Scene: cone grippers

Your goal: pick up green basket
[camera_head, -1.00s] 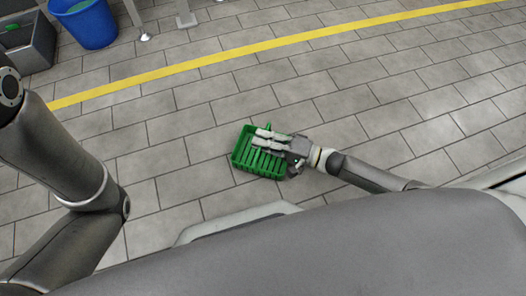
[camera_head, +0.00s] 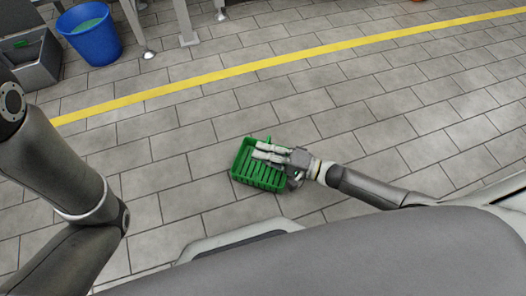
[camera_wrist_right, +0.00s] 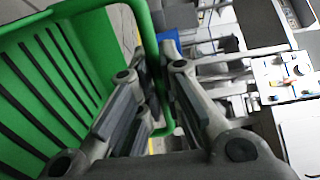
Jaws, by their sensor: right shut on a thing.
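The green basket (camera_head: 258,178) is a slatted open box in the middle of the head view, above the tiled floor. The basket looks tilted there. My left arm shows at the left edge of the head view, but its gripper is out of view.
A blue bin (camera_head: 90,33) and a grey crate (camera_head: 30,60) stand at the upper left, near metal legs. A yellow line (camera_head: 290,60) crosses the grey tiled floor (camera_head: 380,100). The floor around the basket is clear.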

